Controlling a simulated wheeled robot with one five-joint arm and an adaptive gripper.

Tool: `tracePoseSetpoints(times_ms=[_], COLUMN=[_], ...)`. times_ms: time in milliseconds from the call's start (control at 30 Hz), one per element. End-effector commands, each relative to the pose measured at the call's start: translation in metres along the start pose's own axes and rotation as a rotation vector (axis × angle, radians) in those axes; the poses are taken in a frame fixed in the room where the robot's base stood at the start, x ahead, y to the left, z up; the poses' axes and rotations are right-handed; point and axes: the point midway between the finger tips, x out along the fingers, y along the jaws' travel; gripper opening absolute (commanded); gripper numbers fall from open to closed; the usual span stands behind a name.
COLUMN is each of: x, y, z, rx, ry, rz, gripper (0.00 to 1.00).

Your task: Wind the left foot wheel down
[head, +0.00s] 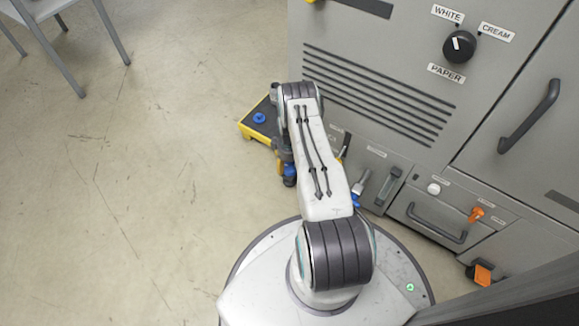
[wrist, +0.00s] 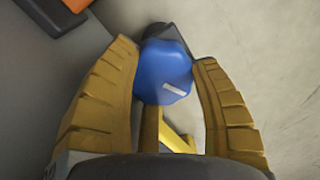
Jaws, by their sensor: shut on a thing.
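A blue lobed foot wheel (wrist: 163,72) with a small white mark sits between the two yellow fingers of my gripper (wrist: 167,57) in the wrist view. The fingers are shut on it from both sides. A yellow bracket (wrist: 175,138) shows below the wheel, and a dark part lies behind it. In the head view my arm hangs down beside the grey machine (head: 375,75), and my gripper (head: 284,163) is mostly hidden behind it. A blue part (head: 290,174) shows at the gripper there.
A grey chair (head: 60,45) stands far left. The floor between is clear.

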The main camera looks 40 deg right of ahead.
Motion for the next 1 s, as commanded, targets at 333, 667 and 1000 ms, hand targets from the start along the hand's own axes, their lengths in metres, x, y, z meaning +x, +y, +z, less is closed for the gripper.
tracePoseSetpoints(times_ms=[333, 667, 1000], x=[0.0021, 0.002, 0.0003], y=[-0.0008, -0.0008, -0.0001], z=[0.001, 0.001, 0.0001], rx=[0.039, 0.038, 0.035], ry=[-0.001, -0.001, 0.0], rz=[-0.001, -0.001, 0.0], gripper=[0.25, 0.66, 0.73])
